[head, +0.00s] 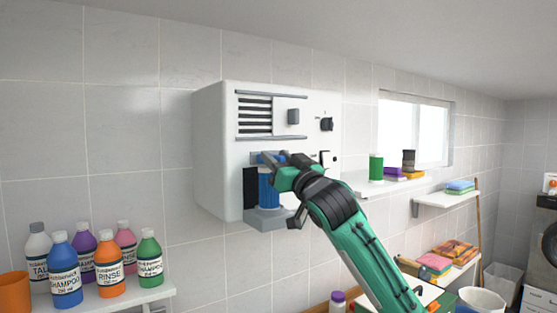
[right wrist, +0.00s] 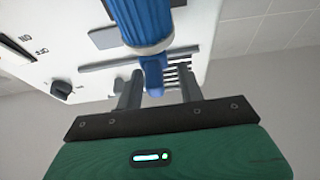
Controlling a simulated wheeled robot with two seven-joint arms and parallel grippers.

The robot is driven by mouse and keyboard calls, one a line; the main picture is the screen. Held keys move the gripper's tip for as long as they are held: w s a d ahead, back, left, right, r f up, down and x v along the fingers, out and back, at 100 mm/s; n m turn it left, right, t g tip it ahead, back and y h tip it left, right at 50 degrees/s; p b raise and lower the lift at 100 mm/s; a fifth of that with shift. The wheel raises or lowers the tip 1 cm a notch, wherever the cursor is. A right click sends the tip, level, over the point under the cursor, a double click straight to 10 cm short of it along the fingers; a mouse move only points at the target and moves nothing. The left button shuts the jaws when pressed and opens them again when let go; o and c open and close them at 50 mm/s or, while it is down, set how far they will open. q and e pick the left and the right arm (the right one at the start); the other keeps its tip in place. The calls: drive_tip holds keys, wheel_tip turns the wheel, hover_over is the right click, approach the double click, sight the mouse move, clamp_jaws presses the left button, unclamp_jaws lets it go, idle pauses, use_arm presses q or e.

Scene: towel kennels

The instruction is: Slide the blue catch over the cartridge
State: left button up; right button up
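A blue ribbed cartridge (head: 268,189) stands upright in the lower front of a white wall unit (head: 215,150). It also shows in the right wrist view (right wrist: 147,20), with a pale band at its end. The blue catch (head: 264,157) is at the top of the cartridge, partly hidden by my right gripper in the head view. In the right wrist view the blue catch (right wrist: 153,76) sticks out between the two fingers. My right gripper (right wrist: 159,88) is open around it, with a gap visible on the right side. My left gripper is not in view.
The unit has a vent grille (head: 255,116), a grey knob (head: 293,116) and a black dial (head: 327,124). Several bottles (head: 108,266) stand on a shelf at lower left. A shelf with a green can (head: 376,168) is right of the unit.

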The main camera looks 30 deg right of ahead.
drive_tip(key=shift+d, duration=0.1)
drive_tip(key=shift+s+f, duration=0.15)
drive_tip(key=shift+s, duration=0.05)
drive_tip(key=a+b+v, duration=0.1)
drive_tip(key=b+v, duration=0.6)
drive_tip(key=v, duration=0.6)
drive_tip(key=shift+s+d, duration=0.25)
drive_tip(key=shift+d, duration=0.15)
